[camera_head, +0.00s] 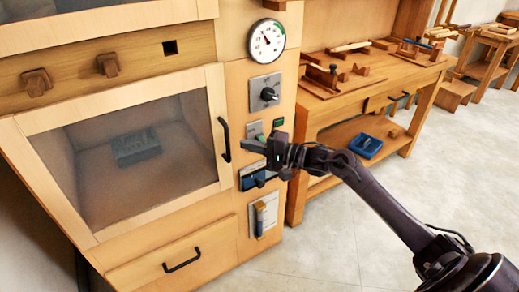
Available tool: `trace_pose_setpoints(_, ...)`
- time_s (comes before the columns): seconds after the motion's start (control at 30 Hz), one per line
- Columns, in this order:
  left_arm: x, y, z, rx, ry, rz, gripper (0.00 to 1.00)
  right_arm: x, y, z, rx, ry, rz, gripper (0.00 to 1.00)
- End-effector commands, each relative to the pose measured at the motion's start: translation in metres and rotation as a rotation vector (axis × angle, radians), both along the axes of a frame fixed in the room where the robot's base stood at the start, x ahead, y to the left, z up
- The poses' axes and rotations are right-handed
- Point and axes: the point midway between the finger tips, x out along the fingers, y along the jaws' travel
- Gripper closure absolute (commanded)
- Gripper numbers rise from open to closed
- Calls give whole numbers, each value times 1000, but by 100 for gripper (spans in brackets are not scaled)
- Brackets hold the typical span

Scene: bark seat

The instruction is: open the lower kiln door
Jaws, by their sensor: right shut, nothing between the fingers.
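The lower kiln door (113,222) has a pale wooden frame around a dark glass pane. It appears shut. Its black vertical handle (224,139) is on the right side of the frame. Through the glass I see a dark block-like object (136,147) inside. My right gripper (262,146) comes in from the right and is shut and empty. It is to the right of the handle, in front of the control panel, and hides part of that panel. Whether it touches the panel I cannot tell. My left gripper is not in view.
The panel holds a round gauge (267,40), a black knob (268,94) and a lower switch (261,222). A drawer (180,255) with a black handle is below the door. A workbench (345,112) with tools and a blue tray (366,146) stands at right. The floor (350,225) is clear.

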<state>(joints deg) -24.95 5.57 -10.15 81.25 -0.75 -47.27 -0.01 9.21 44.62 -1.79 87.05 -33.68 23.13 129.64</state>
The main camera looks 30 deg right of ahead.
Motion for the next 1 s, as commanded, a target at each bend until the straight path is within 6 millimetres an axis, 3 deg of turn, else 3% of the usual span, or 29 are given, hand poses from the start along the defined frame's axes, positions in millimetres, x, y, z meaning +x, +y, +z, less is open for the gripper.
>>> trace_pose_setpoints(0.3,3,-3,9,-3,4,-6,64,30,24,0,0,-1,0,100)
trace_pose_setpoints(0.87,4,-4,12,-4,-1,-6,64,32,28,0,-1,1,-2,100)
trace_pose_setpoints(1.0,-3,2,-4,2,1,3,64,30,32,1,-1,1,-8,100)
